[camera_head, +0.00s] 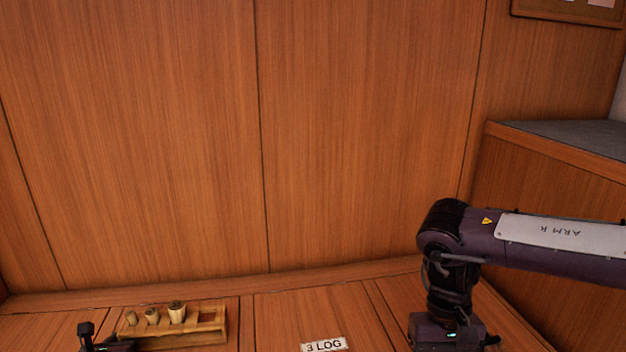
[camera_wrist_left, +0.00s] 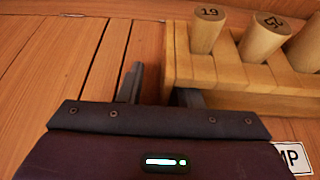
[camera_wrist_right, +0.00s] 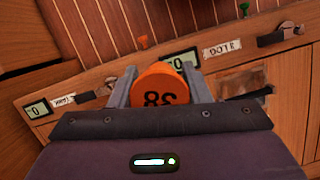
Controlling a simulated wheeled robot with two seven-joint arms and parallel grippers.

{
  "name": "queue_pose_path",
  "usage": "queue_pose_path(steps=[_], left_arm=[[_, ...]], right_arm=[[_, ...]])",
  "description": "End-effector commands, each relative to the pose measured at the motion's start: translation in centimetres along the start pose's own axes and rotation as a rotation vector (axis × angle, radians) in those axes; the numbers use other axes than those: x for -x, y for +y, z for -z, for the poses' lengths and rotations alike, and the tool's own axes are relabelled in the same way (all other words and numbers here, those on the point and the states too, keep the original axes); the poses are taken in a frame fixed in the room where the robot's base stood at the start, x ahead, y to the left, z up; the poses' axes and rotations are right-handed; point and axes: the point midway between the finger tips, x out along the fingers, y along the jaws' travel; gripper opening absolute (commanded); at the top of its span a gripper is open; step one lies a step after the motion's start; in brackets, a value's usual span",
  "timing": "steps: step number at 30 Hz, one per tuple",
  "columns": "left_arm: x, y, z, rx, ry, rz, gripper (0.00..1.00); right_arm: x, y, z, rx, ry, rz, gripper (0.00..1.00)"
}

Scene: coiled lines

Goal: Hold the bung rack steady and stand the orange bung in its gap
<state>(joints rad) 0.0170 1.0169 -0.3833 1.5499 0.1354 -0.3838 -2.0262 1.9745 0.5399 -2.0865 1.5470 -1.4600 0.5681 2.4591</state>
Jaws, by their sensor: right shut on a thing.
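The wooden bung rack (camera_head: 215,336) stands at the lower left in the head view, with three pale bungs in a row and a dark empty gap at its right end. In the left wrist view the rack (camera_wrist_left: 240,101) fills the upper right. My left gripper (camera_wrist_left: 160,80) is open at the rack's left end, one finger outside it and the other partly hidden by it. My right gripper (camera_wrist_right: 158,70) is shut on the orange bung (camera_wrist_right: 160,92), which carries dark upside-down figures. In the head view the right fingers and the bung are out of sight.
A white label (camera_head: 324,345) lies right of the rack in the head view, with bare wood between. A wooden wall panel (camera_head: 360,130) rises behind. In the right wrist view, a panel edge carries labels (camera_wrist_right: 222,47), small displays and dark handles (camera_wrist_right: 280,38).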

Motion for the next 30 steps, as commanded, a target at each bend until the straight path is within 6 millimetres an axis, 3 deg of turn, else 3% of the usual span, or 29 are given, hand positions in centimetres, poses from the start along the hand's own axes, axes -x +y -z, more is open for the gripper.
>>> queue_pose_path(steps=[8,18,30], left_arm=[[1.2,0.1,0.1,-0.004,0.0,0.0,0.33],[6.5,0.0,0.2,-0.009,0.005,0.002,0.33],[10.2,0.7,0.0,-0.017,0.001,-0.013,0.33]], right_arm=[[0.0,0.0,0.0,0.0,0.0,0.0,0.16],[0.0,0.0,0.0,0.0,0.0,0.0,0.16],[0.0,0.0,0.0,0.0,0.0,0.0,0.16]])
